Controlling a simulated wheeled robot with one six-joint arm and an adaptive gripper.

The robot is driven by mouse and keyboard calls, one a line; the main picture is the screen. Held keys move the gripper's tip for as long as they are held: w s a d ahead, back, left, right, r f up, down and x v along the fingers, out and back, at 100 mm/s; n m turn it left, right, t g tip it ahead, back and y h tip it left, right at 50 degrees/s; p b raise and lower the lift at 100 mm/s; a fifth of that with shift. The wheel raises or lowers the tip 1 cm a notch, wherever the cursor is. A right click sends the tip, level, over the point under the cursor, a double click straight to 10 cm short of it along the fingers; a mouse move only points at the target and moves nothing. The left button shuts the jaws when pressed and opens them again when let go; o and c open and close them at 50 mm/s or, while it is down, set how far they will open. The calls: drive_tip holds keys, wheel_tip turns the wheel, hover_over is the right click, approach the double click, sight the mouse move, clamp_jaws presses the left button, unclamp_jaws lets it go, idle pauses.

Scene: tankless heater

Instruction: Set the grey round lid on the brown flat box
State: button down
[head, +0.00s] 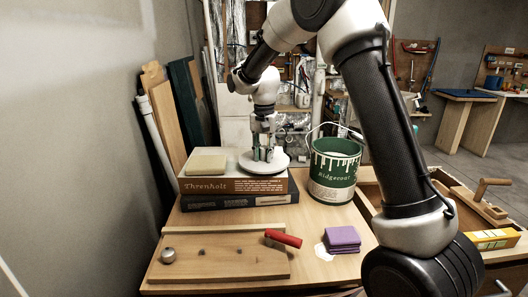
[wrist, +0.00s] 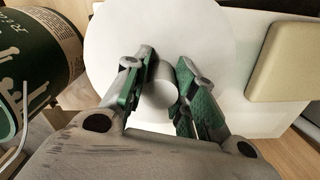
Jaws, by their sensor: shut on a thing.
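The grey round lid (head: 264,165), pale with a small knob, is level at the right end of the top of the brown flat box (head: 232,186). I cannot tell whether it touches the box or hovers just above it. My gripper (head: 263,154) points down and is shut on the lid's knob. In the wrist view, the fingers of my gripper (wrist: 160,95) stand on both sides of the knob (wrist: 156,88), with the lid (wrist: 185,35) spreading behind them. The box's white top (wrist: 262,115) shows past the lid's edge.
A dark blue box (head: 235,202) lies under the brown one. A beige block (head: 206,164) sits on the brown box, left of the lid. A green paint can (head: 334,172) stands close on the right. A wooden board (head: 220,252), red-handled tool (head: 283,238) and purple block (head: 342,239) lie in front.

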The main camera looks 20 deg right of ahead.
sight(264, 147)
drive_tip(key=shift+f, duration=0.45)
idle(0.4)
drive_tip(key=c, duration=1.1)
unclamp_jaws()
wheel_tip(264, 147, up, 12)
